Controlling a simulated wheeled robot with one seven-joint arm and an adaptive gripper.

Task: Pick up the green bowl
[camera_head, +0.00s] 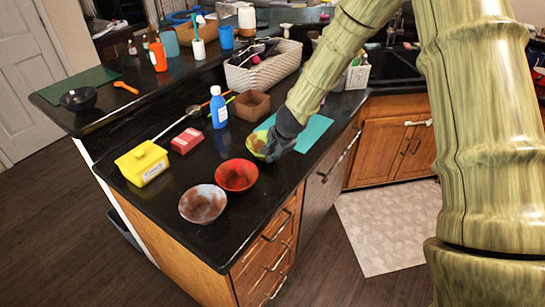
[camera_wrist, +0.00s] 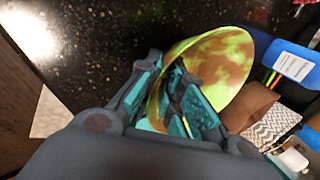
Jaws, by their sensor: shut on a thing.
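The green bowl (camera_head: 256,143) is at the end of my arm in the head view, above the black counter near a teal mat (camera_head: 314,132). It has a yellow-green rim and brown patches inside. In the wrist view the bowl (camera_wrist: 227,68) is tilted, with its wall between my fingers. My gripper (camera_wrist: 178,98) is shut on the bowl's wall; its teal finger pads lie on both sides. In the head view my gripper (camera_head: 280,140) partly hides the bowl. I cannot tell whether the bowl touches the counter.
A red bowl (camera_head: 237,174) and a grey-brown bowl (camera_head: 203,203) stand near the counter's front edge. A yellow container (camera_head: 143,163), a red box (camera_head: 187,140), a blue bottle (camera_head: 218,108), a brown box (camera_head: 253,105) and a woven basket (camera_head: 263,70) are nearby.

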